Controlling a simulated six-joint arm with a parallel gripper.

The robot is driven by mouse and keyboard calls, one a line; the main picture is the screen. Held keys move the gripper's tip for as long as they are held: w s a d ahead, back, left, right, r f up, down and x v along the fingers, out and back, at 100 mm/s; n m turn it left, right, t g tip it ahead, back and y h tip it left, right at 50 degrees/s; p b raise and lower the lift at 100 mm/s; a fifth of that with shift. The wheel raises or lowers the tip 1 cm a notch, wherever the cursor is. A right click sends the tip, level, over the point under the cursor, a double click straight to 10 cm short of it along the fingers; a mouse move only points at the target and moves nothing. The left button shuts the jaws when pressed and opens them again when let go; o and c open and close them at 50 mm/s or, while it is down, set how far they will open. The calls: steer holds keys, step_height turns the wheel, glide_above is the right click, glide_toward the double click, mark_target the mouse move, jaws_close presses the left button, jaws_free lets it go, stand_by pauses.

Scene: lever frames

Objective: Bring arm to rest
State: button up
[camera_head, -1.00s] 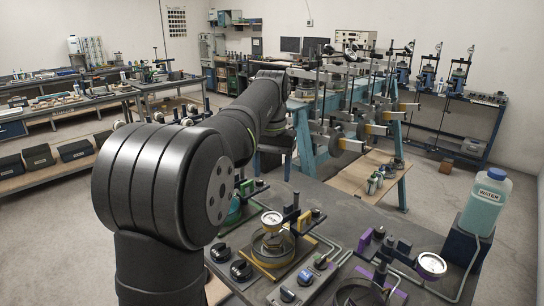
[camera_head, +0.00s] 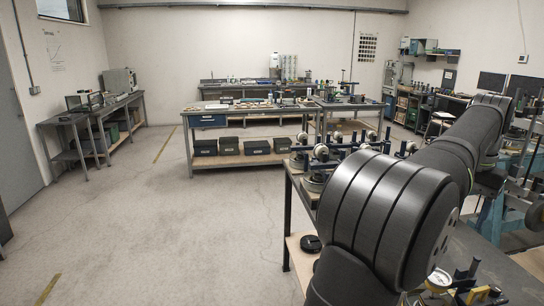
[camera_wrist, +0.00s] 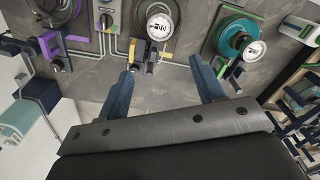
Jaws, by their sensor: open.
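My gripper (camera_wrist: 165,92) shows in the wrist view with its two blue fingers spread apart and nothing between them. Below and between the fingers is the bare grey bench top (camera_wrist: 165,100). Just beyond the fingertips stands a device with a white dial gauge (camera_wrist: 159,27). In the head view my dark arm fills the lower right and reaches away over the bench; my gripper is out of that view.
A teal device with a gauge (camera_wrist: 240,42) and a purple-marked device (camera_wrist: 50,42) flank the middle one. In the head view a long workbench with black boxes below (camera_head: 257,147) stands behind. The floor (camera_head: 170,220) at left is clear.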

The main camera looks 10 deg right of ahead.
mark_target(439, 277)
step_height(439, 277, down, 17)
steer(key=shift+f, duration=0.2)
stand_by(0.4)
steer(key=shift+f, duration=0.1)
steer(key=n, duration=1.1)
steer(key=shift+n, duration=1.6)
stand_by(1.0)
steer(key=shift+o, duration=0.2)
